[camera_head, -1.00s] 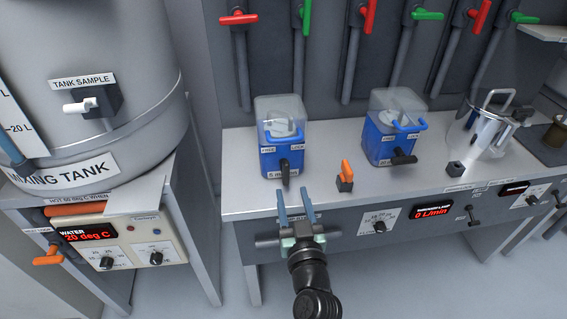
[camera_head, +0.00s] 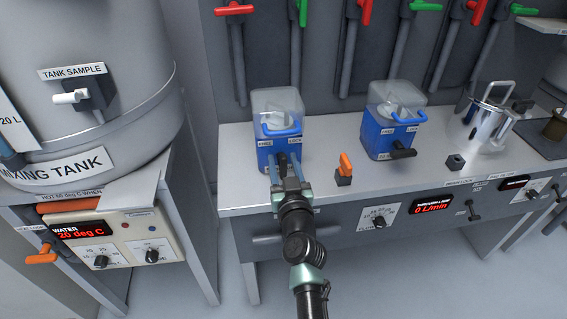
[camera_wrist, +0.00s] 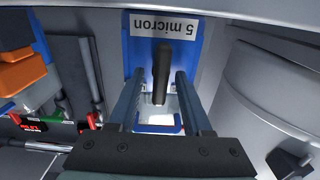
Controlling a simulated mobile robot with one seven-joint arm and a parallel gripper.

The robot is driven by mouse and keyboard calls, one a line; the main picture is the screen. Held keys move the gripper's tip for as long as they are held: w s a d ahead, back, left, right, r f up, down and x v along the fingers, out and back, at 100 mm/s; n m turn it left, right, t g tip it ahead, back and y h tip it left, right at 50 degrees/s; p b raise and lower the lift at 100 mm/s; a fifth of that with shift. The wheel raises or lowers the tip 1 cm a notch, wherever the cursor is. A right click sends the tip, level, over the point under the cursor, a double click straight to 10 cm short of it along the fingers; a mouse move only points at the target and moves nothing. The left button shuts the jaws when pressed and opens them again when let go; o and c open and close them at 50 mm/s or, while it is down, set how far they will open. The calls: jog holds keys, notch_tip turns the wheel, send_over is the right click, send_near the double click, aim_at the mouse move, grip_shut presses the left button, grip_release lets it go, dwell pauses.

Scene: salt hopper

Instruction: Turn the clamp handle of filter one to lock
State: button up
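Filter one (camera_head: 265,143), a blue housing with a clear cover, stands on the bench at the left; I take it as the first of two. FREE and LOCK labels flank its front. Its black clamp handle (camera_wrist: 162,70) shows in the wrist view below an upside-down "5 micron" label. My gripper (camera_head: 284,163) is at the filter's front. In the wrist view its two fingers stand either side of the handle, with a gap on both sides. It is open and holds nothing. In the head view my gripper hides most of the handle.
A second blue filter (camera_head: 378,140) with a black handle stands to the right. An orange-handled valve (camera_head: 344,168) sits between them, close to my gripper's right. A steel vessel (camera_head: 487,130) is farther right. The mixing tank (camera_head: 85,135) is at the left.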

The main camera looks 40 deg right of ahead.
grip_shut()
jog(key=shift+m, duration=0.4)
jog(key=m, duration=0.3)
jog(key=shift+s+d+f+m+b, duration=0.15)
jog(key=shift+d+m+b, duration=0.05)
jog(key=shift+m+b, duration=0.2)
jog(key=m, duration=0.3)
jog(key=shift+d+f+m, duration=0.1)
jog(key=shift+m, duration=0.2)
jog(key=m, duration=0.4)
jog(key=shift+s+d+f+m, duration=0.1)
jog(key=shift+f+m, duration=0.05)
jog(key=shift+m, duration=0.15)
jog(key=shift+f+m, duration=0.15)
jog(key=shift+m, duration=1.95)
